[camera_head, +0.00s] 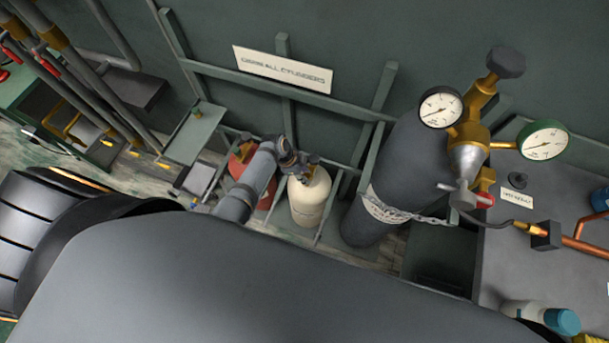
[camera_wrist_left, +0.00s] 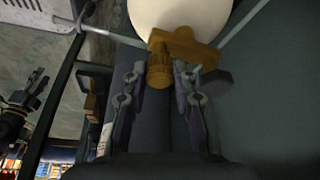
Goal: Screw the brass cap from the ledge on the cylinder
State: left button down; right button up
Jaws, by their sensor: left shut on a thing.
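The cream-white cylinder (camera_head: 307,200) stands on the floor rack, with a brass valve on top. The left wrist view shows the cylinder's rounded top (camera_wrist_left: 180,12) and the brass valve (camera_wrist_left: 185,46). A ridged brass cap (camera_wrist_left: 160,70) sits against the valve's outlet; I cannot tell if it is threaded on. My left gripper (camera_wrist_left: 160,76) is shut on this cap, one finger on each side. In the head view my left gripper (camera_head: 293,160) is at the valve and hides much of it. The ledge (camera_head: 193,137) is at the left. My right gripper is not in view.
A red cylinder (camera_head: 250,172) stands left of the cream one, partly behind my arm. A tall grey cylinder (camera_head: 400,165) with a chain and gauges (camera_head: 440,107) stands right. A small brass-coloured piece (camera_head: 197,113) is on the ledge. Green rack bars surround the cylinders.

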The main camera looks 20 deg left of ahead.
pick_arm(q)
jog(key=shift+w+a, duration=0.1)
jog(key=shift+w+f+m+g+b, duration=0.15)
jog(key=shift+m+g+b, duration=0.3)
jog(key=shift+m, duration=0.65)
jog(key=shift+m+g, duration=0.35)
jog(key=shift+m, duration=0.55)
